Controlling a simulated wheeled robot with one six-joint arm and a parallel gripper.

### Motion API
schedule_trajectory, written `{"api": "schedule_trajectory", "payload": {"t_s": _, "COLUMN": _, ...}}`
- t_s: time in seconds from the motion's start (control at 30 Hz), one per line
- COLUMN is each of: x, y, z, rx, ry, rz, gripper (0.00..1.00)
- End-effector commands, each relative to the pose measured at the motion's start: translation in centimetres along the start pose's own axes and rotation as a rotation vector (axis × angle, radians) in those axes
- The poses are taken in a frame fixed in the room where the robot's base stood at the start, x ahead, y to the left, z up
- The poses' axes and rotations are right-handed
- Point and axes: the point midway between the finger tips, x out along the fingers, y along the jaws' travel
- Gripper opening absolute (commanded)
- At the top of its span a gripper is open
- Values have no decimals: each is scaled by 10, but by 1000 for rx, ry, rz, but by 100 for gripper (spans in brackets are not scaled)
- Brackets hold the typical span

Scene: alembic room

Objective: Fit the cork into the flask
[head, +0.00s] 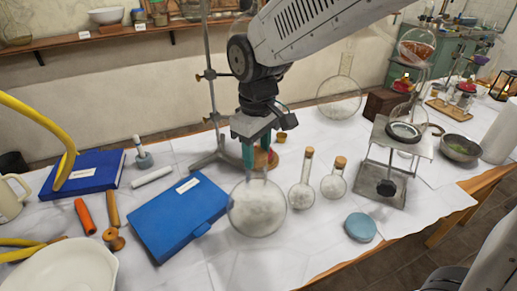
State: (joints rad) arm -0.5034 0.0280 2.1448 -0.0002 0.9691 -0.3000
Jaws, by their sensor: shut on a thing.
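The round clear flask (257,210) stands on the white cloth at the middle front, with pale contents and its neck upright. My gripper (257,158) points down just above and behind the flask's mouth in the picture. Its teal fingers are shut on a small brown thing, taken as the cork (261,157), which is mostly hidden by the fingers. I cannot tell how far the cork is from the mouth, or whether it touches it.
Two smaller corked flasks (301,190) (334,182) stand close to the right. A blue box (178,218) lies left. A metal stand (213,100) rises behind my gripper. A tripod stand (385,165) is at right. A round blue tin (360,227) lies in front.

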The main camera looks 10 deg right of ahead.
Motion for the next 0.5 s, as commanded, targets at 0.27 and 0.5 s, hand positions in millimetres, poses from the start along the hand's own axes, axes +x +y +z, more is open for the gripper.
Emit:
{"api": "schedule_trajectory", "payload": {"t_s": 0.27, "x": 1, "y": 0, "z": 0, "rx": 0, "ry": 0, "rz": 0, "gripper": 26}}
{"api": "schedule_trajectory", "payload": {"t_s": 0.5, "x": 3, "y": 0, "z": 0, "rx": 0, "ry": -1, "rz": 0, "gripper": 26}}
